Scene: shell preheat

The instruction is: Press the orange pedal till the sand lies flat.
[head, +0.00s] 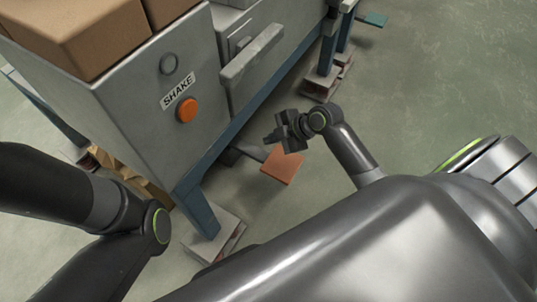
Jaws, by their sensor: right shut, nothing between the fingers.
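The orange pedal (283,165) is a flat plate low near the floor, sticking out from under the grey machine. My right gripper (273,138) is shut and empty. In the picture it lies just above the pedal's far edge; I cannot tell whether it touches the pedal. My left arm comes in from the left, but its gripper is out of view. The sand is not visible.
The grey machine (135,115) has an orange button (186,109) under a SHAKE label (178,91). Cardboard boxes (95,35) sit on top. A blue leg (200,214) stands left of the pedal. A teal pedal (375,19) is farther back. Floor at right is clear.

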